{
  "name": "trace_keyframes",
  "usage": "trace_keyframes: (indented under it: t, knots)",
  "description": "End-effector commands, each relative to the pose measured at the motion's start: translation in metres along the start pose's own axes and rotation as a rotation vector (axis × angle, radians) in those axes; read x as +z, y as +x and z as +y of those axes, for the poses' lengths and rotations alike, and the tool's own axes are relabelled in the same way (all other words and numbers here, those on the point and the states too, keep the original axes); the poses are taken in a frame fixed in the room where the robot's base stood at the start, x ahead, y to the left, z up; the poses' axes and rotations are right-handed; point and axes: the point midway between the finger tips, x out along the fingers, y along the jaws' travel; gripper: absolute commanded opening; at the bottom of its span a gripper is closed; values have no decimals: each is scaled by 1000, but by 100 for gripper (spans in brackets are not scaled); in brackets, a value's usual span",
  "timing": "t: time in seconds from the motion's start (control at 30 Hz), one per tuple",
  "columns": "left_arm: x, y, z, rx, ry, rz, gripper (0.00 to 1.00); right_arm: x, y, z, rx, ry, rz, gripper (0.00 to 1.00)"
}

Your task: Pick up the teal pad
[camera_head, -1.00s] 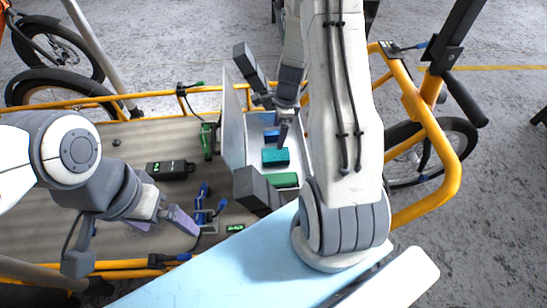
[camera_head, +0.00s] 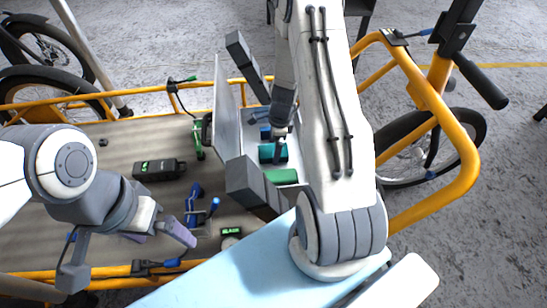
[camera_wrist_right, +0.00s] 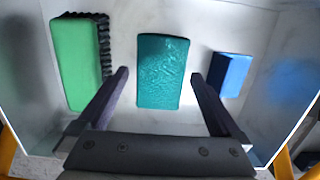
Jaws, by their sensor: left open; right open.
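The teal pad (camera_wrist_right: 163,70) lies on the floor of a white open box, between a green pad and a blue pad. In the head view the teal pad (camera_head: 266,153) shows in the box, partly hidden by my right gripper. My right gripper (camera_wrist_right: 160,80) is open and empty in the wrist view, its two fingers on either side of the near part of the teal pad; contact cannot be told. In the head view my right gripper (camera_head: 279,133) points down into the box. My left gripper (camera_head: 165,228) is open and empty over the cargo bed, left of the box.
The green pad (camera_wrist_right: 78,62) and blue pad (camera_wrist_right: 232,74) flank the teal one closely. The white box (camera_head: 229,95) has a raised wall or lid on its left. A black charger (camera_head: 158,169) and blue tools (camera_head: 193,203) lie on the bed. Yellow rails surround it.

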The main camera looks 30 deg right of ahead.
Motion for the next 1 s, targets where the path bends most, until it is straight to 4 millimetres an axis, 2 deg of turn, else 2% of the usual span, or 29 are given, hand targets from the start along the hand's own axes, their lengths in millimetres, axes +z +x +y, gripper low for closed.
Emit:
trace_keyframes:
  t: [0.03, 0.23, 0.27, 0.3, 0.43, 0.47, 0.67, 0.77, 1.0]
  knots:
    - [0, 5, 0, 0, 0, 0, 100, 0, 6, 0, -1, 0, 0, 100]
    - [0, 2, 0, 0, 0, 0, 100, 0, 4, -1, -2, 1, 0, 100]
    - [0, 2, 0, 0, 0, 0, 100, 0, 4, -1, -2, 1, 0, 92]
    - [0, 2, 0, 0, 0, 0, 100, 0, 4, -1, -2, 1, 0, 77]
    - [0, 2, 0, 0, 0, 0, 100, 0, 4, -1, -2, 1, 0, 27]
    - [0, 2, 0, 0, 0, 0, 100, 0, 4, -1, -2, 1, 0, 22]
    - [0, 2, 0, 0, 0, 0, 100, 0, 3, -1, -2, 1, 0, 22]
    - [0, -4, 0, 0, 0, 0, 100, 1, -5, -1, -3, 0, 0, 22]
    - [-2, -36, 3, 0, 0, 0, 100, 7, -54, -1, -4, 0, 0, 22]
